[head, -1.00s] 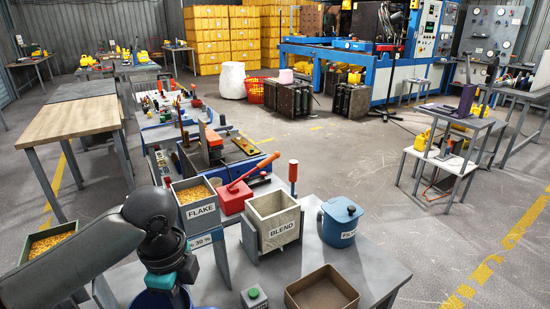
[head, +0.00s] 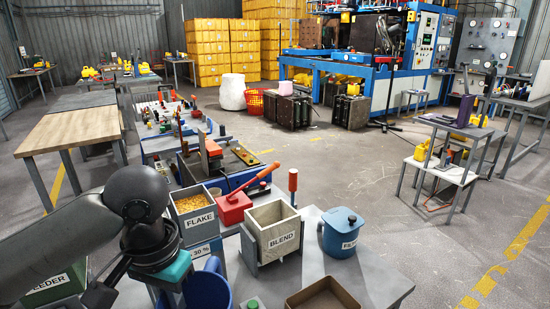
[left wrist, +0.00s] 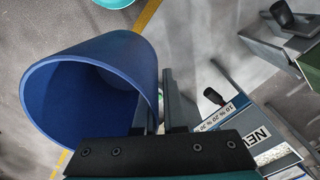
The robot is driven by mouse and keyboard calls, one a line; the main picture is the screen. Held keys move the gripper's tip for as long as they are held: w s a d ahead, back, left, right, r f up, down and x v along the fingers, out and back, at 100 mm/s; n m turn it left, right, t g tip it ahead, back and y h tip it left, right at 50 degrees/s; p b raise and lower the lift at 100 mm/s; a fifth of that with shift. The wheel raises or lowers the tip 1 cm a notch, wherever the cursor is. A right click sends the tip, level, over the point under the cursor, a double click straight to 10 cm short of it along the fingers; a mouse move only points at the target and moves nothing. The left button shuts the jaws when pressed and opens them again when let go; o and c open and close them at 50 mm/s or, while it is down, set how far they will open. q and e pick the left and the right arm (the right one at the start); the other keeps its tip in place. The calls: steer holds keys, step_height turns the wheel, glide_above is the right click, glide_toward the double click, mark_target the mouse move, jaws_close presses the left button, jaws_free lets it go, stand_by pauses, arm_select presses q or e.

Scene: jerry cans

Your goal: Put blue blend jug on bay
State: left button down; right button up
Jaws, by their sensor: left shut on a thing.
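My left gripper (left wrist: 160,108) is shut on the wall of an open blue jug (left wrist: 128,62), which looks empty inside. In the head view the jug (head: 217,286) shows in part at the bottom, in front of the FLAKE bin and left of the BLEND bin; my wrist hides some of it. No label shows on this jug. A second blue jug (head: 342,238), lidded and with a label beginning "FIL", stands on the grey bench at the right. I cannot tell which spot is the bay. My right gripper is not in view.
A FLAKE bin (head: 195,219) of yellow flakes stands beside a grey BLEND bin (head: 282,243). A red lever box (head: 234,208) is behind them. A brown tray (head: 322,298) and a green button box sit near the front. The bench (head: 385,280) is bare at right.

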arm_select(q)
steer(key=n, duration=0.1)
steer(key=r+n, duration=0.1)
steer(key=n, duration=0.1)
steer(key=shift+s, duration=0.35)
stand_by(0.4)
